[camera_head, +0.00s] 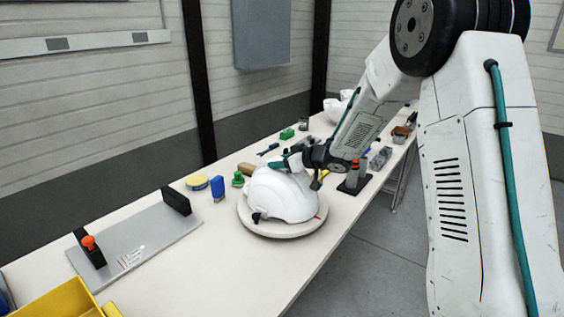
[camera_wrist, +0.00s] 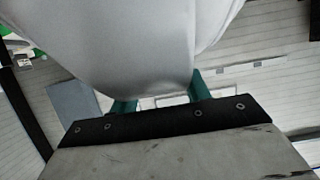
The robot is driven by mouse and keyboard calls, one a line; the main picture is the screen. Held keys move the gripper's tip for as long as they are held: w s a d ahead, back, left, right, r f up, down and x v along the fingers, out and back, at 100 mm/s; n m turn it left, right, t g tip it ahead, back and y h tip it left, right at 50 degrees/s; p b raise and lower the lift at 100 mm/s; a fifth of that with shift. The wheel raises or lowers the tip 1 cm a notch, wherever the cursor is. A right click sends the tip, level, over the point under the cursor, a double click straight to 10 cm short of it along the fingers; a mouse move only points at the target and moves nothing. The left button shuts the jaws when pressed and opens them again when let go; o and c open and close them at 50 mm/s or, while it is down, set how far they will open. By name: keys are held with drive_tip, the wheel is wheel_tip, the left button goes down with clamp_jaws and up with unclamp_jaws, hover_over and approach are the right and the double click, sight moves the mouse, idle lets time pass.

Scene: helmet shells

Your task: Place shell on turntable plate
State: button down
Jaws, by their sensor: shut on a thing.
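A white helmet shell (camera_head: 283,196) is at the round turntable plate (camera_head: 300,230) on the bench, dome up. I cannot tell whether it rests fully on the plate or hangs just above it. My gripper (camera_head: 288,164) is at the shell's upper back edge and is shut on it. In the wrist view the shell (camera_wrist: 130,45) fills the upper middle, with the green fingers of my gripper (camera_wrist: 160,95) on both sides of its lower edge. The fingertips are hidden behind the shell.
A grey plate fixture with black end blocks (camera_head: 135,245) and a yellow bin (camera_head: 65,300) are at the left. A blue block (camera_head: 217,188), a yellow round tin (camera_head: 197,182) and a green item (camera_head: 238,179) stand close left of the turntable. A black stand (camera_head: 354,180) is to the right.

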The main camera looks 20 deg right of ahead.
drive_tip(key=c, duration=0.7)
unclamp_jaws()
drive_tip(key=shift+f, duration=0.1)
drive_tip(key=s+d+r+m+h, duration=0.3)
drive_tip(key=s+d+r+h, duration=0.3)
drive_tip(key=s, duration=0.4)
drive_tip(key=s+d+r+m+h, duration=0.3)
drive_tip(key=s+d+r+h, duration=0.2)
drive_tip(key=s+d+r, duration=0.3)
drive_tip(key=s+a+f+g+y, duration=0.1)
drive_tip(key=s+a+g, duration=0.2)
drive_tip(key=s, duration=0.7)
drive_tip(key=s+a+f+g+y, duration=0.1)
drive_tip(key=s+a+g, duration=0.2)
drive_tip(key=s, duration=0.7)
drive_tip(key=s+a+f+m+g+y, duration=0.1)
drive_tip(key=s+a, duration=0.4)
drive_tip(key=s, duration=0.6)
drive_tip(key=shift+f+g, duration=0.25)
drive_tip(key=shift+g, duration=0.45)
drive_tip(key=shift+f+g, duration=0.25)
drive_tip(key=shift+g, duration=0.45)
